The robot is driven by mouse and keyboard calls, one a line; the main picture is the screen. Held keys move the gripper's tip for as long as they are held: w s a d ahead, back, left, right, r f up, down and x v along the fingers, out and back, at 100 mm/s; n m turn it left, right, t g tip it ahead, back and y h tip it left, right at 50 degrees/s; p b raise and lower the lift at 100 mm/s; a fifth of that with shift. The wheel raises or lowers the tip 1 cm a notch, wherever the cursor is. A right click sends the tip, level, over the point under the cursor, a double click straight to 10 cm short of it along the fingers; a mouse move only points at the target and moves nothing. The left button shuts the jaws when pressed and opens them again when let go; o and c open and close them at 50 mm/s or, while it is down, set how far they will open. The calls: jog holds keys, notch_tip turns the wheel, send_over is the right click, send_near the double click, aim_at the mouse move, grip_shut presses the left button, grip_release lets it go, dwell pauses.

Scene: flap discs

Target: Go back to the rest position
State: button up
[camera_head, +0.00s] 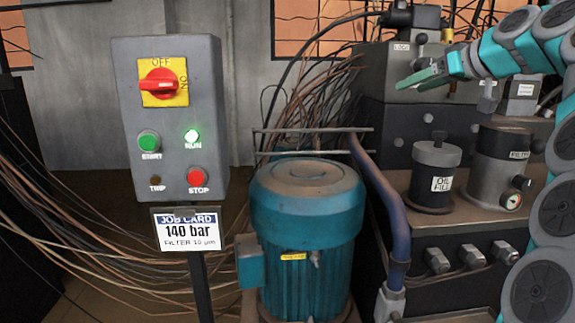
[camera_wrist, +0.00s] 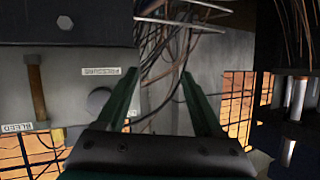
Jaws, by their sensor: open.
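My gripper (camera_head: 424,77) is in the upper right of the head view, at the end of my teal and grey arm. Hanging cables show behind the gap. I cannot tell from these views whether the gripper touches anything.
A grey control box (camera_head: 172,115) has a red switch and a lit green RUN lamp. Below it hangs a job card (camera_head: 187,230) reading 140 bar. A teal motor (camera_head: 305,225), a blue pipe (camera_head: 392,205), an oil-fill cap (camera_head: 436,170) and a filter (camera_head: 498,165) crowd the right.

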jog(key=s+a+f+m+g+h+p, duration=0.1)
jog(key=s+a+f+g, duration=0.3)
jog(key=s+a+f, duration=0.6)
jog(key=s+a+f+g, duration=0.4)
jog(key=s+a+f, duration=0.25)
jog(key=f, duration=0.55)
jog(key=s+d+f+m+g+h, duration=0.1)
jog(key=s+f+g+h, duration=0.1)
jog(key=s+f, duration=0.8)
jog(key=s+d+f+m+g+h+p, duration=0.1)
jog(key=s+d+f+m+g+h, duration=0.1)
jog(key=s+f, duration=0.8)
jog(key=s+g, duration=0.1)
jog(key=s, duration=0.7)
jog(key=shift+s+d+f+g+h, duration=0.3)
jog(key=shift+f+g+h, duration=0.05)
jog(key=shift+g+h, duration=0.05)
